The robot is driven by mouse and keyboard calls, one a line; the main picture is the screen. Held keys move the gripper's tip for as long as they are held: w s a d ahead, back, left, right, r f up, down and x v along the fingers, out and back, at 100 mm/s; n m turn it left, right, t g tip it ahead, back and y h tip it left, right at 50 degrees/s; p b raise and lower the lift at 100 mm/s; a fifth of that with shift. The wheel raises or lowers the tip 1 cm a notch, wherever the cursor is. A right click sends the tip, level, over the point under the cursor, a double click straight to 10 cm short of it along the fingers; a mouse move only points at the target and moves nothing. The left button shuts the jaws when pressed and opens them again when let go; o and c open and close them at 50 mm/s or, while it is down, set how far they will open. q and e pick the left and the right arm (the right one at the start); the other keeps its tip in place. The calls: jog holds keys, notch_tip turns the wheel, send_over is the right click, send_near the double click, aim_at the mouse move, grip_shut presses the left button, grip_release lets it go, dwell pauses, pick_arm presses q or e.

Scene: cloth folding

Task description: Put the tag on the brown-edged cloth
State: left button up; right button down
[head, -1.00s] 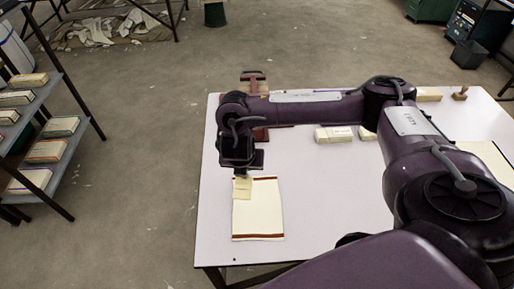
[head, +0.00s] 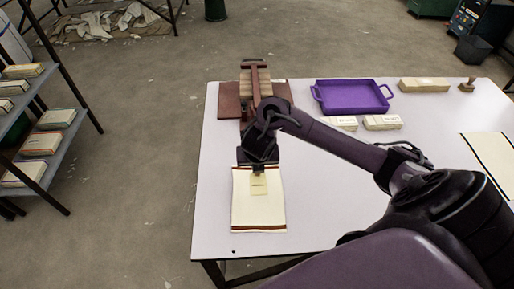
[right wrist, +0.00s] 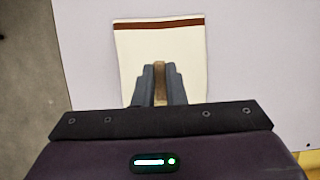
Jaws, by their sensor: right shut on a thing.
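The brown-edged cloth (head: 241,212), cream with a brown stripe along its near edge, lies flat at the table's left front. It also shows in the right wrist view (right wrist: 185,62). The small pale tag (head: 259,186), with a dark mark, is over the upper middle of the cloth. My right gripper (head: 258,169) is directly above, shut on the tag's far end. In the right wrist view a narrow tan strip shows between its fingers (right wrist: 160,82). I cannot tell whether the tag touches the cloth. My left gripper is out of view.
A purple tray (head: 352,97), small labelled stacks (head: 382,122), a long cream block (head: 423,85) and a stamp (head: 467,86) stand farther back. A brown wooden device (head: 230,100) is behind my arm. A dark-edged cloth (head: 490,150) lies right. The table's middle is clear.

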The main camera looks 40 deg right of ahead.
aim_at(258, 177)
pick_arm(q)
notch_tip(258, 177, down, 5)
jog(key=b, duration=0.3)
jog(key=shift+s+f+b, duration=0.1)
jog(key=shift+b, duration=0.25)
pick_arm(e)
notch_tip(258, 177, down, 11)
jog(key=shift+f, duration=0.15)
jog(key=shift+f, duration=0.15)
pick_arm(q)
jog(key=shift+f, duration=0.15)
pick_arm(e)
jog(key=c, duration=1.5)
grip_release()
jog(key=shift+s, duration=0.1)
jog(key=shift+r, duration=0.25)
jog(key=p+v, duration=0.6)
jog(key=v, duration=0.5)
jog(key=shift+r, duration=0.2)
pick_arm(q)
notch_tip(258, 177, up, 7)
pick_arm(e)
jog(key=shift+a+r, duration=0.1)
jog(key=shift+r, duration=0.2)
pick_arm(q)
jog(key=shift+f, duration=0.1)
pick_arm(e)
jog(key=shift+s+f, duration=0.1)
